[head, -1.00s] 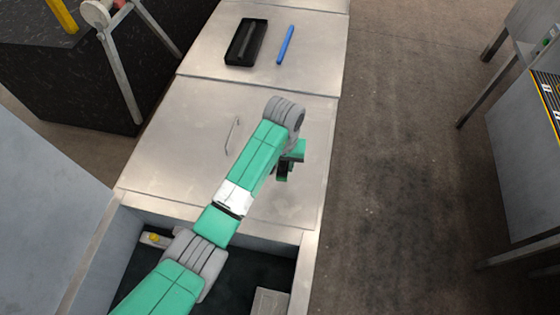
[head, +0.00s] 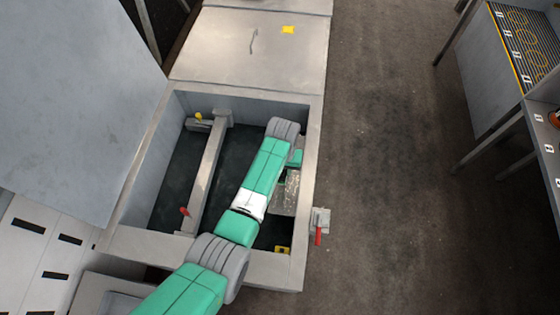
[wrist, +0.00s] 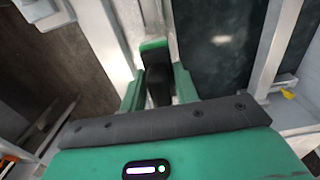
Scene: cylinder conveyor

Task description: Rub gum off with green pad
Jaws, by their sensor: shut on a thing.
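My gripper (wrist: 158,88) is shut on the dark handle of the green pad (wrist: 154,45), seen in the wrist view. In the head view, my gripper (head: 288,172) hangs over the right side of an open sunken bay (head: 165,185), largely hidden behind my arm. A pale, speckled grey plate (head: 287,193) lies below it along the bay's right wall. I cannot tell whether the pad touches this plate. I cannot make out gum for certain; the plate's speckles are too small to tell.
A metal bar (head: 207,165) crosses the bay on the left. A yellow-marked block (head: 283,250) is near the front wall. A bracket with a red handle (head: 318,236) sticks out on the right. A closed metal lid (head: 215,60) behind carries a yellow patch (head: 288,30).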

